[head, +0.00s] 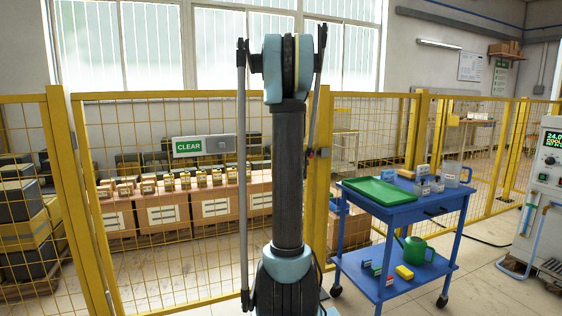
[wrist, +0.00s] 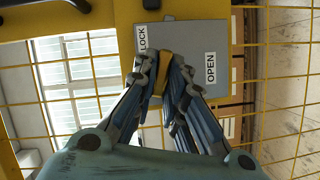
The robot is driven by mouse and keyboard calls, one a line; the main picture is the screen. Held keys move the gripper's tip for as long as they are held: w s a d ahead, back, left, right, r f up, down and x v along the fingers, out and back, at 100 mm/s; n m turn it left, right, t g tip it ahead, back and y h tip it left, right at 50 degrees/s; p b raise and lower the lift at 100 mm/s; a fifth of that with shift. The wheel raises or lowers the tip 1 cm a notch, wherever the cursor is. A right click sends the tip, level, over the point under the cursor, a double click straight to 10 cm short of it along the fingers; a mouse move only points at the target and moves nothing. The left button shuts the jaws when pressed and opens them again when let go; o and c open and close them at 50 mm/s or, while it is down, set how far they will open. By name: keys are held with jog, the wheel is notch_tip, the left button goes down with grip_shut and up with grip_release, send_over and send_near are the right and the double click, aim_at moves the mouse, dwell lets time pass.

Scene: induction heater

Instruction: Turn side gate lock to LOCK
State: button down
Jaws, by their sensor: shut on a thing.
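The side gate lock shows in the wrist view as a grey plate (wrist: 188,37), turned sideways in the picture. It bears a LOCK label (wrist: 142,37) at upper left and an OPEN label (wrist: 210,67) at right. A yellow lock handle (wrist: 165,62) shows at the plate, between the two labels. My gripper (wrist: 161,74) is shut on this handle, one finger on each side. The fingers hide much of the handle, so I cannot tell which label it points to. In the head view my arm hides the gripper, and I cannot make out the lock.
Yellow mesh fencing (head: 150,95) spans the head view. A blue cart (head: 405,205) with a green tray (head: 383,192) stands close on the right. A white machine (head: 543,190) is at far right. Boxes (head: 165,215) stand behind the mesh.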

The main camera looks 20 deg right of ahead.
jog(key=shift+a+f+n+t+h, duration=0.15)
jog(key=shift+n+t, duration=0.1)
jog(key=shift+n, duration=0.45)
jog(key=shift+a+f+n+t+h, duration=0.15)
jog(key=shift+n+t, duration=0.1)
jog(key=shift+n, duration=0.45)
jog(key=c, duration=1.6)
grip_release()
jog(key=shift+a, duration=0.1)
jog(key=shift+c, duration=0.2)
jog(key=shift+r, duration=0.1)
jog(key=v, duration=1.1)
jog(key=shift+s+a, duration=0.25)
jog(key=shift+s, duration=0.05)
